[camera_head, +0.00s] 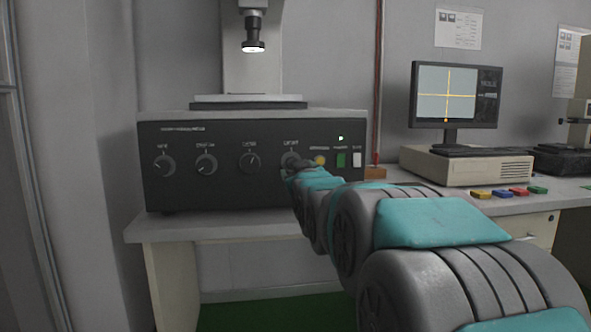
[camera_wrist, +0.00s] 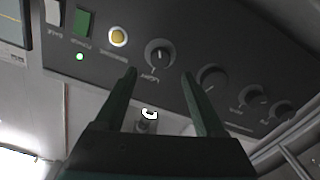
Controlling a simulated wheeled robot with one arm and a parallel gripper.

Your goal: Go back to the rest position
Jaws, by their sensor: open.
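My gripper (camera_wrist: 159,76) is open in the wrist view, its two dark fingers apart. The rightmost knob (camera_wrist: 160,54) of the dark control box, marked LIGHT, shows in the gap just beyond the fingertips. I see nothing held between the fingers; whether they touch the knob I cannot tell. In the head view my arm reaches from the lower right to the box front, and the gripper (camera_head: 299,167) is small and partly hidden at that knob (camera_head: 289,160).
The control box (camera_head: 220,187) has several knobs, a yellow button (camera_head: 319,160), a green switch (camera_head: 341,160) and a lit green lamp (camera_head: 341,139). A lit microscope head (camera_head: 254,46) hangs above. A monitor (camera_head: 456,95) and coloured blocks (camera_head: 518,191) stand right on the desk (camera_head: 230,225).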

